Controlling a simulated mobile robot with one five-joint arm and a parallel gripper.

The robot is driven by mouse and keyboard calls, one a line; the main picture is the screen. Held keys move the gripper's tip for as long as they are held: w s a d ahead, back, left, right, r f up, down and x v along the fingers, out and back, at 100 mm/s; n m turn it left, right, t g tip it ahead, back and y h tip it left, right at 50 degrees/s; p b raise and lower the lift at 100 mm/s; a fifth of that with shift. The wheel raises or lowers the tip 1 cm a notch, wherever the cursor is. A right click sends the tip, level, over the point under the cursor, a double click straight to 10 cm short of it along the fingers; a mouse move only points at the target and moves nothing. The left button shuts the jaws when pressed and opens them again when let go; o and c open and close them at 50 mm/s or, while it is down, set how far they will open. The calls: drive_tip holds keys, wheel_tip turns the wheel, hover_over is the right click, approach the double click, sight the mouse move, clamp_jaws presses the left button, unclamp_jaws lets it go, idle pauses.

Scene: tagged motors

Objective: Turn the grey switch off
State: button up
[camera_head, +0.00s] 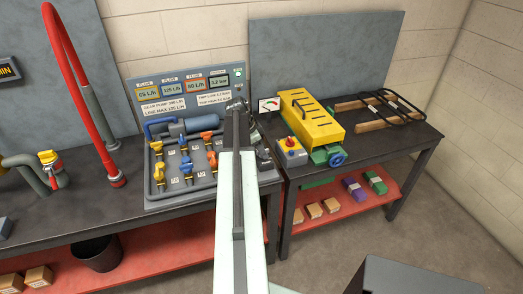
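A small grey control box (291,152) with a yellow plate and a red knob stands at the left front of the right bench, beside a yellow machine (311,120). I cannot make out for certain which part is the grey switch. My arm reaches up the middle of the view, and my gripper (239,104) is at its far end, in front of the grey gauge panel (190,88). It appears small and dark, and its fingers are too unclear to tell open from shut. My arm hides the right part of the valve board (162,203).
A red pipe (75,90) arches at left. Wooden bars with a black rack (393,107) lie at right. Boxes are on the red lower shelves. The floor at right is partly clear.

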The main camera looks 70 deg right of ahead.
clamp_jaws()
drive_tip(key=shift+d+r, duration=0.1)
drive_tip(key=shift+d, duration=0.2)
drive_tip(key=shift+a, duration=0.2)
drive_tip(key=shift+a+n+t+h, duration=0.25)
drive_tip(key=shift+n+t+h, duration=0.05)
drive_tip(key=shift+n, duration=0.9)
drive_tip(key=n+t, duration=0.1)
drive_tip(key=n, duration=0.2)
drive_tip(key=n+t+h, duration=0.1)
drive_tip(key=n, duration=0.2)
drive_tip(key=shift+s+a, duration=0.1)
drive_tip(key=shift+s, duration=0.1)
drive_tip(key=n+t, duration=0.2)
drive_tip(key=n, duration=0.3)
drive_tip(key=shift+s+n, duration=0.15)
drive_tip(key=shift+n, duration=0.15)
drive_tip(key=shift+n+t+y, duration=0.5)
drive_tip(key=shift+n+t, duration=0.3)
drive_tip(key=shift+n, duration=1.1)
